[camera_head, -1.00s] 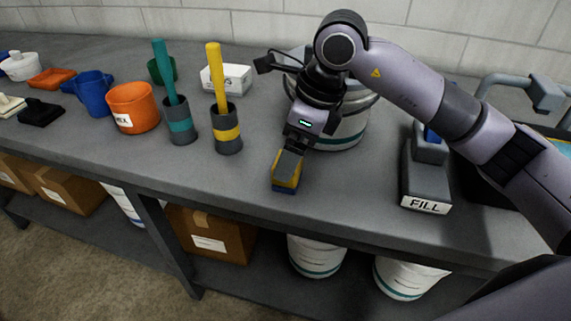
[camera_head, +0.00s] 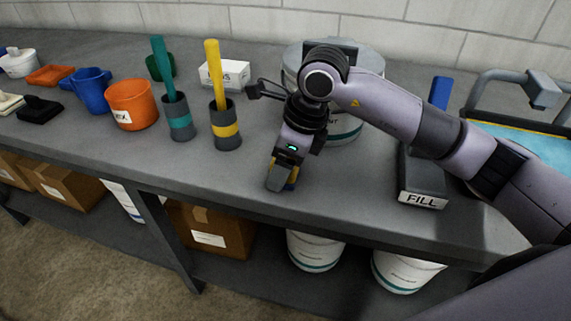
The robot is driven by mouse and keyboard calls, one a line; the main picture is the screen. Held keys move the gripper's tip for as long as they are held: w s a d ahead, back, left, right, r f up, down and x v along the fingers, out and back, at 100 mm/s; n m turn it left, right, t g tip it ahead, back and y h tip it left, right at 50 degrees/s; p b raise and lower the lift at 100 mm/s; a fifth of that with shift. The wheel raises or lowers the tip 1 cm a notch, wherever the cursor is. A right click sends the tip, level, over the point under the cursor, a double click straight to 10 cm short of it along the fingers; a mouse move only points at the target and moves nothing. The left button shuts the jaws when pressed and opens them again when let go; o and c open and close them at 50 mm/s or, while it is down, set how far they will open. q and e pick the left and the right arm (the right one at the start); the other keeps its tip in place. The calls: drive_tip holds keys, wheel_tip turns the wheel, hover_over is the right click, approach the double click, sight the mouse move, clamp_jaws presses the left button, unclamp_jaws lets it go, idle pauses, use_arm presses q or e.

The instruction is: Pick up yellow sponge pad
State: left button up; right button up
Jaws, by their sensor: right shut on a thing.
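The yellow sponge pad (camera_head: 293,175) with a blue lower layer is near the front edge of the grey bench. My right gripper (camera_head: 281,178) points down over it and is shut on it, hiding most of it. I cannot tell whether the pad touches the bench top. My left gripper is not in the camera_head view.
A large white bucket (camera_head: 345,127) stands behind my right gripper. A grey FILL block (camera_head: 423,182) is to the right, and a teal-lined tray (camera_head: 530,145) beyond. Two grey cups (camera_head: 226,136) with upright handles, an orange pot (camera_head: 132,105) and a blue jug (camera_head: 92,92) stand left.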

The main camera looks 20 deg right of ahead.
drive_tip(key=shift+r, duration=0.2)
wheel_tip(320, 180, up, 20)
drive_tip(key=shift+f, duration=0.15)
idle(0.3)
drive_tip(key=o, duration=0.4)
drive_tip(key=shift+c, duration=1.4)
